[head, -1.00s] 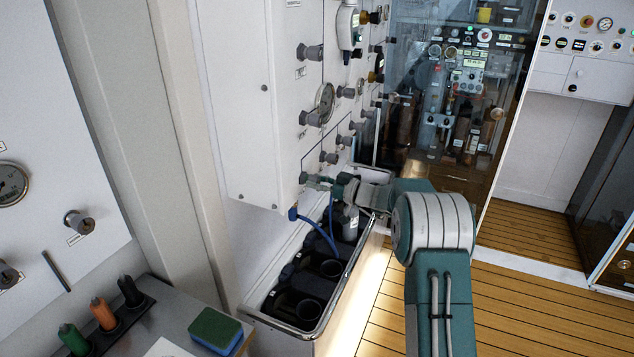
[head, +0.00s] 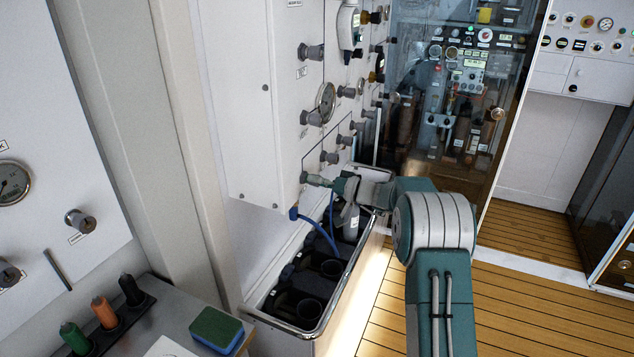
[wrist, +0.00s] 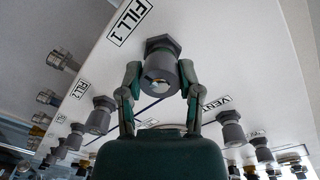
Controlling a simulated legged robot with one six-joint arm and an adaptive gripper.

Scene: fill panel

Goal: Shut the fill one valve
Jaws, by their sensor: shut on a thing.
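The fill one valve knob (wrist: 160,68) is a grey knob with a wide collar, right below the "FILL 1" label (wrist: 130,22) in the wrist view. My gripper (wrist: 159,84) is shut on it, with one finger on each side of the knob. In the head view my gripper (head: 328,183) reaches to the lower front corner of the white panel (head: 235,90). There the knob is mostly hidden by the fingers. How far the valve is turned cannot be told.
Neighbouring knobs sit close by, by the "FILL 2" label (wrist: 83,89) and the "VENT" label (wrist: 216,104). A blue hose (head: 318,232) hangs below the panel into a rack (head: 338,308) of dark cylinders. The wooden floor (head: 510,310) at right is clear.

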